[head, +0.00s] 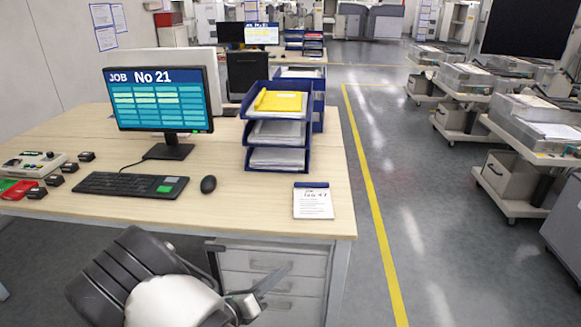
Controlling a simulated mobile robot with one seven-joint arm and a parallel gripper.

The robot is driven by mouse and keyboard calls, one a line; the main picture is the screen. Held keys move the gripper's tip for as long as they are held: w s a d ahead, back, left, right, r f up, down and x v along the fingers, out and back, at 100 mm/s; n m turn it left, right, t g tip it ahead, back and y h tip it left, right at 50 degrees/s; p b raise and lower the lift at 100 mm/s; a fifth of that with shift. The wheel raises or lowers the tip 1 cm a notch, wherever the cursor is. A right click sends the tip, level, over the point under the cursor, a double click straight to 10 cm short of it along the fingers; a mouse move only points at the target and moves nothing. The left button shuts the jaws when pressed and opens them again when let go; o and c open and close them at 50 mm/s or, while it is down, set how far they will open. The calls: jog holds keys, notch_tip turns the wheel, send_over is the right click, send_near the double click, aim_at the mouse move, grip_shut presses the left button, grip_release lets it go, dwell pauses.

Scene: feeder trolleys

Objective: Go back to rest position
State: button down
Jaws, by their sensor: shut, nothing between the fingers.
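My gripper (274,281) shows low in the head view, in front of the desk's drawers. Its dark fingers point up and to the right, shut with nothing between them. A white rounded link of my arm shows to its left. The gripper is apart from the desk top and the things on it.
A wooden desk (250,208) bears a monitor reading "JOB No 21" (160,98), keyboard (130,184), mouse (208,184), blue paper trays (246,135) and clipboard (313,202). Right of the yellow floor line (372,195), floor is clear toward the trolleys (515,205).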

jog(key=s+d+r+m+g, duration=0.3)
jog(key=d+r+m+g, duration=0.4)
jog(key=d+r+m, duration=0.4)
jog(key=s+d+r+m+g+y, duration=0.4)
jog(key=s+d+r+m+y, duration=0.35)
jog(key=s+r+m, duration=0.7)
jog(key=s+r+m+t+y, duration=0.3)
jog(key=s+r+m+t, duration=0.1)
jog(key=m, duration=0.7)
notch_tip(320, 180, up, 22)
jog(key=p, duration=2.2)
jog(key=shift+a, duration=0.25)
jog(key=shift+f, duration=0.1)
jog(key=c, duration=2.5)
grip_release()
